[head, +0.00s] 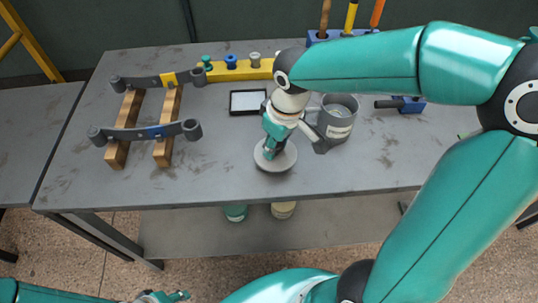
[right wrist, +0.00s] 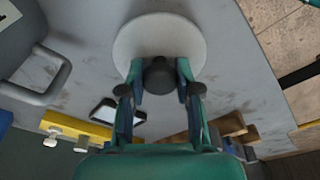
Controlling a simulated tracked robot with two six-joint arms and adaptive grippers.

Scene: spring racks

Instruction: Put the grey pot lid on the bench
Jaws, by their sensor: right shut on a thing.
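The grey pot lid (head: 284,163) is a round flat disc near the front middle of the bench (head: 220,178). In the right wrist view the lid (right wrist: 160,32) has a dark knob (right wrist: 159,76). My right gripper (head: 271,151) comes down from above and is shut on that knob, one finger on each side; it also shows in the right wrist view (right wrist: 160,88). The lid looks level, at or very close to the bench top; I cannot tell whether it touches. My left gripper (head: 165,297) shows only partly at the bottom edge.
A grey pot with a handle and label (head: 338,118) stands right of the lid. A black-framed tablet (head: 247,101) lies behind it. Wooden bars with dark spring links (head: 145,132) lie at left. A yellow rack (head: 236,72) stands behind. The front-left bench top is bare.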

